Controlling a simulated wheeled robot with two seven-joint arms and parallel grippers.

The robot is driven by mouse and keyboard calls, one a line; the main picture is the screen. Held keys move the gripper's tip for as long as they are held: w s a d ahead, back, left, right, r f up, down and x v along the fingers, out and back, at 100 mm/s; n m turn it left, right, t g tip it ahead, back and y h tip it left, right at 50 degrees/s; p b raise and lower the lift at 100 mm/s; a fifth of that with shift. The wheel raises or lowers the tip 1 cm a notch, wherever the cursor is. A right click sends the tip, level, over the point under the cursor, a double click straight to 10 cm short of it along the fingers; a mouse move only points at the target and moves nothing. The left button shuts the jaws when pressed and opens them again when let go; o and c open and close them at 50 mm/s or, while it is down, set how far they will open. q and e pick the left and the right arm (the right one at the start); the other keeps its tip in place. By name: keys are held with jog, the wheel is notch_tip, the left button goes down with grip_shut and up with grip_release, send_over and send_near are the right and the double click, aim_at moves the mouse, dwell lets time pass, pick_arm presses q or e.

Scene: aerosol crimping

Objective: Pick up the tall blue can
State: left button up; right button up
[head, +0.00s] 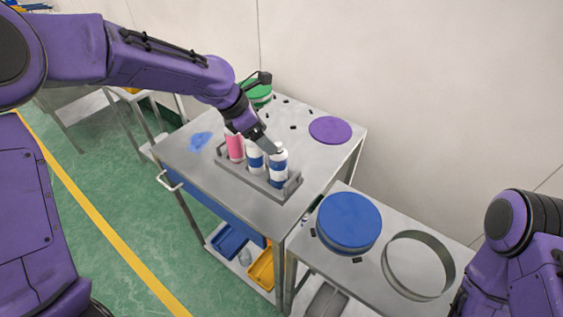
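The tall blue can (279,168), white with blue bands, stands upright at the right end of a grey rack (229,168) on the metal table. A shorter white and blue can (255,160) and a pink can (235,147) stand to its left in the same rack. My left gripper (271,146) reaches down from the upper left, with its fingertips at the top of the tall blue can. I cannot tell whether it touches the can, or how far its fingers are apart. My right arm shows at the right edge, but its gripper is out of view.
A purple disc (330,130), a green round container (259,101), small dark parts and a blue patch (199,141) are on the table. A lower table at right holds a blue-lidded round container (348,222) and a metal ring (450,270). A wall stands behind.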

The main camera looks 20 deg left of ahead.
aim_at(278, 155)
pick_arm(q)
jog(key=f, duration=0.1)
jog(key=d+f, duration=0.1)
jog(key=f, duration=0.1)
jog(key=shift+d+f, duration=0.1)
jog(key=shift+d, duration=0.1)
jog(key=p+x, duration=0.1)
jog(key=x, duration=0.3)
jog(key=shift+w+f, duration=0.1)
jog(key=shift+f, duration=0.15)
jog(key=shift+w+d+f, duration=0.15)
jog(key=shift+d+f, duration=0.1)
jog(key=shift+f, duration=0.1)
jog(key=shift+r, duration=0.1)
grip_shut()
